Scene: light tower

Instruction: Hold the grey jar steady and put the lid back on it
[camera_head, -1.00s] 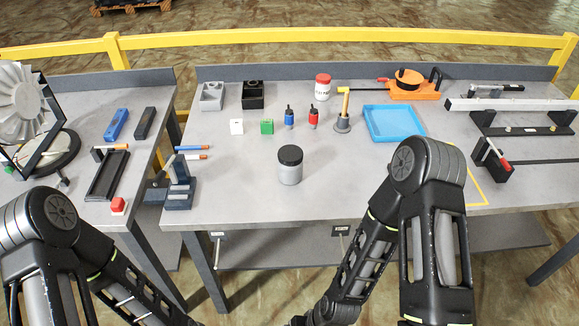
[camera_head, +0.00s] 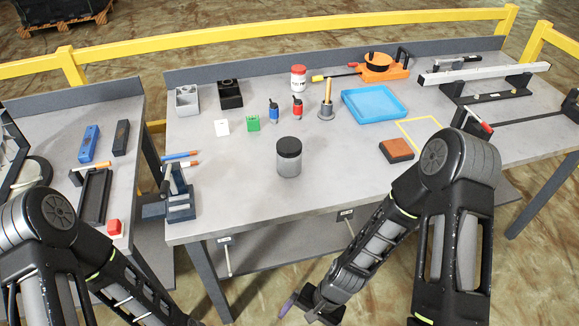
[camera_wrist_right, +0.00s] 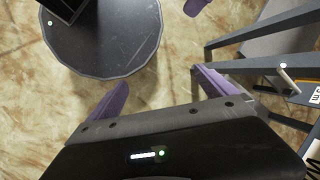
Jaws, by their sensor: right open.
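The grey jar (camera_head: 289,166) stands upright near the front middle of the table, with a black lid (camera_head: 289,147) on its top. I cannot tell whether the lid is seated fully. My right gripper (camera_wrist_right: 160,92) is open and empty in the right wrist view, its two purple fingers apart over the floor. In the head view it is low, in front of the table edge and well below the jar, with a purple finger showing. A purple piece at the top of the right wrist view looks like my left gripper's fingertip (camera_wrist_right: 196,6); the rest is hidden.
The table (camera_head: 250,205) is clear around the jar. A black-and-blue stand (camera_head: 178,200) is left of it, and a brown-topped block (camera_head: 396,150) is to its right.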

